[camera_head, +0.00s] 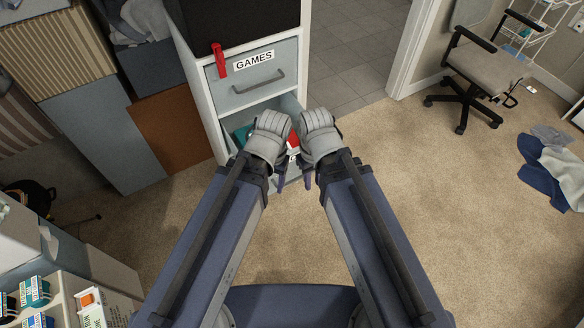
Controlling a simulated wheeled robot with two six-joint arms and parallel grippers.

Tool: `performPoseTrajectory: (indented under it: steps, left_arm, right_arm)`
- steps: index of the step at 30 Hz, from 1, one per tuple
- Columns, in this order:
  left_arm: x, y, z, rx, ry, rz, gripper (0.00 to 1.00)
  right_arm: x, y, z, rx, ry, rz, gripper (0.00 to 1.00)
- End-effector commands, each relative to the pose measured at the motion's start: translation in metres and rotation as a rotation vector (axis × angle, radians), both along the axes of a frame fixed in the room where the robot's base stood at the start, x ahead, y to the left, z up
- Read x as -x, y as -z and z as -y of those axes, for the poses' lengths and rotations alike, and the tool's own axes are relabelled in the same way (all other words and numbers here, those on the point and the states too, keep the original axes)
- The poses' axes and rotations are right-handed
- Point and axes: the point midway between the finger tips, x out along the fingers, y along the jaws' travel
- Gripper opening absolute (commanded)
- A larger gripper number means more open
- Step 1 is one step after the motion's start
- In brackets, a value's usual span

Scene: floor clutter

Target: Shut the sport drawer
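A white cabinet (201,92) has a closed grey-blue drawer (225,94) labelled GAMES, with a dark bar handle. Below it, a lower drawer (290,103) is pulled open. Its label is hidden by my arms, so I cannot read whether it is the sport drawer. A teal thing (240,134) and a red thing (294,140) show inside it. My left gripper (281,180) and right gripper (307,182) are side by side at the open drawer's front. My wrists cover most of them, and I cannot tell whether they touch the drawer.
A red object (218,62) hangs at the top corner of the GAMES drawer. A brown board (171,130) leans left of the cabinet. An office chair (482,68) and clothes (550,172) are on the right. The carpet (450,230) between is clear. A shelf unit (65,290) stands lower left.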

Motion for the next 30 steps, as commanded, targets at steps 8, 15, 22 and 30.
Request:
performPoseTrajectory:
  steps: [8, 15, 22, 30]
  left_arm:
    - [0.0, 0.051, 0.0, 0.0, 0.0, 0.0, 0.64]
    - [0.0, 0.086, 0.0, 0.0, 0.001, 0.0, 0.64]
    - [0.0, 0.107, 0.0, 0.0, 0.001, 0.0, 0.64]
    - [0.0, 0.113, 0.0, 0.0, 0.001, 0.0, 0.64]
  right_arm:
    - [-0.034, 0.046, -0.001, -0.251, -0.542, 0.082, 0.0]
    - [-0.068, 0.066, 0.006, -0.383, -1.012, 0.312, 0.0]
    - [-0.093, 0.071, 0.016, -0.386, -1.328, 0.536, 0.0]
    - [-0.103, 0.068, 0.021, -0.359, -1.453, 0.633, 0.0]
